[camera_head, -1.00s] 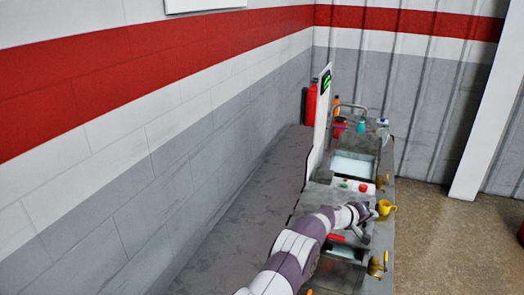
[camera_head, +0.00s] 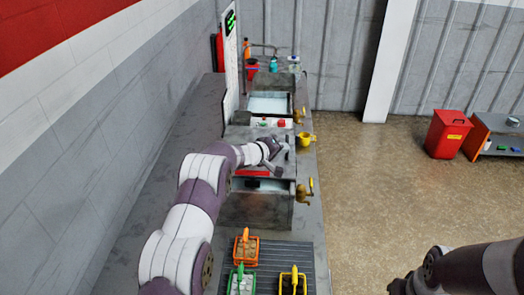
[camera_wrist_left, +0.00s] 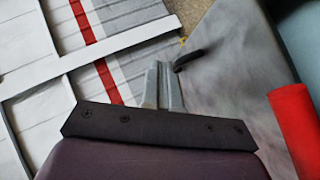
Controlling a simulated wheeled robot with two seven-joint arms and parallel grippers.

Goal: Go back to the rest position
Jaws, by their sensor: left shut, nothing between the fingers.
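My left arm reaches up from the bottom left of the head view. Its gripper (camera_head: 281,151) is over the top of the grey furnace bench (camera_head: 262,210), close to a yellow cup-like part (camera_head: 305,139); I cannot tell whether they touch. In the left wrist view the two grey fingers (camera_wrist_left: 164,88) are together with nothing between them. My right arm (camera_head: 480,268) shows at the bottom right; its fingers are out of frame.
Orange (camera_head: 246,247), green (camera_head: 242,282) and yellow (camera_head: 293,283) handled baskets stand on a ribbed mat at the front. A white panel (camera_head: 230,70) rises behind the bench. A red bin (camera_head: 447,134) stands at right. The floor between is clear.

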